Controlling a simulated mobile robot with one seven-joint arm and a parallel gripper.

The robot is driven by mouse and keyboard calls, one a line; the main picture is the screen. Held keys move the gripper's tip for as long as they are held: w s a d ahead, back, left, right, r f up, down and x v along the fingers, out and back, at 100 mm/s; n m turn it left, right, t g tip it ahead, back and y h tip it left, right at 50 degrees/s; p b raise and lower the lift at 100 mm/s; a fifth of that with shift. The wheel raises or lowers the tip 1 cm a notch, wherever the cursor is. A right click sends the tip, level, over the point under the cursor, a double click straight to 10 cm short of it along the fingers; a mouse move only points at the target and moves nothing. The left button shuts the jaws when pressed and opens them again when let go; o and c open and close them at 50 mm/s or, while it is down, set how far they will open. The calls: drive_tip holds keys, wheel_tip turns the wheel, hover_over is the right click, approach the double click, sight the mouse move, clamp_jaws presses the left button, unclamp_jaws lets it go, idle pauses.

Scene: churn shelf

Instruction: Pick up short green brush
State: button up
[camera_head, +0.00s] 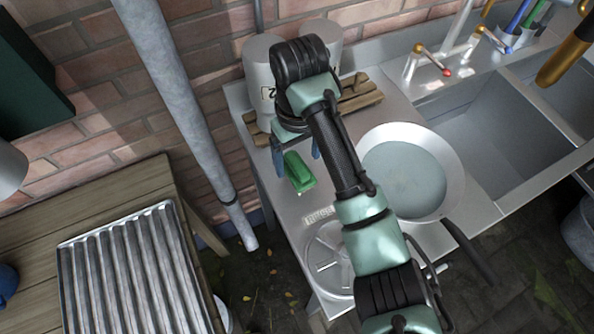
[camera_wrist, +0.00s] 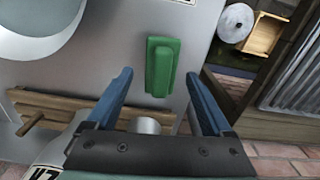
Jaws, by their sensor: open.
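The short green brush (camera_head: 299,172) lies on the metal counter near its left edge, just beyond the round plate with spokes. In the wrist view the green brush (camera_wrist: 161,66) lies ahead of the fingertips, roughly midway between them. My gripper (camera_head: 296,148) is above the counter with its two blue fingers spread at the brush's far end. In the wrist view my gripper (camera_wrist: 158,75) is open with nothing between its pads. My wrist hides part of the counter behind the brush.
White canisters (camera_head: 262,70) and a wooden rack (camera_head: 360,95) stand at the back near my wrist. A wide pan (camera_head: 452,165) sits right of my arm, beside the sink (camera_head: 490,130). A ridged metal tray (camera_head: 130,270) lies on the wooden table at left.

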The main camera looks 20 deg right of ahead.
sight(297, 163)
wheel_tip(297, 163, down, 4)
drive_tip(key=shift+w+f+b, duration=0.1)
drive_tip(key=shift+f+b, duration=0.05)
drive_tip(key=shift+b, duration=0.2)
clamp_jaws()
drive_tip(key=shift+r+p, duration=2.9)
drive_tip(key=shift+r, duration=2.15)
